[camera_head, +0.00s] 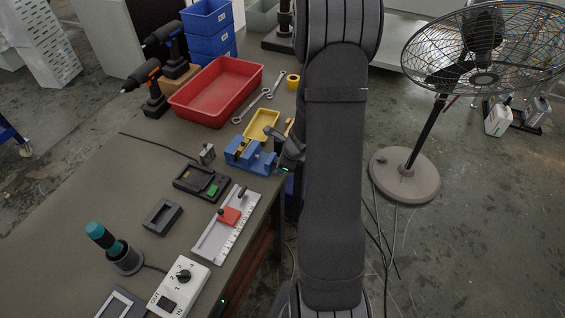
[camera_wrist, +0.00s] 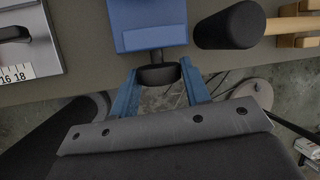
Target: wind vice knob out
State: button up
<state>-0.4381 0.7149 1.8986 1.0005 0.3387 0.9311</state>
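The blue vice (camera_head: 250,155) sits at the right edge of the bench, and its body shows at the top of the wrist view (camera_wrist: 150,25). Its dark knob (camera_wrist: 158,76) sticks out from the vice's near end, past the bench edge. My gripper (camera_wrist: 158,72) has its two blue fingers on either side of the knob, with the tips close against its sides. I cannot tell whether they press on it or leave a thin gap. In the head view my gripper (camera_head: 285,160) is at the vice's right end, partly hidden by my arm.
A mallet with a black head (camera_wrist: 230,25) lies close to the right of the vice in the wrist view. A yellow tray (camera_head: 262,124) and red tray (camera_head: 217,90) lie behind the vice. A ruler fixture (camera_head: 225,222) is in front. The fan (camera_head: 485,75) stands on the floor at right.

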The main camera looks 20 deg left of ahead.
jog(key=o, duration=0.4)
jog(key=v, duration=1.7)
jog(key=shift+r, duration=0.15)
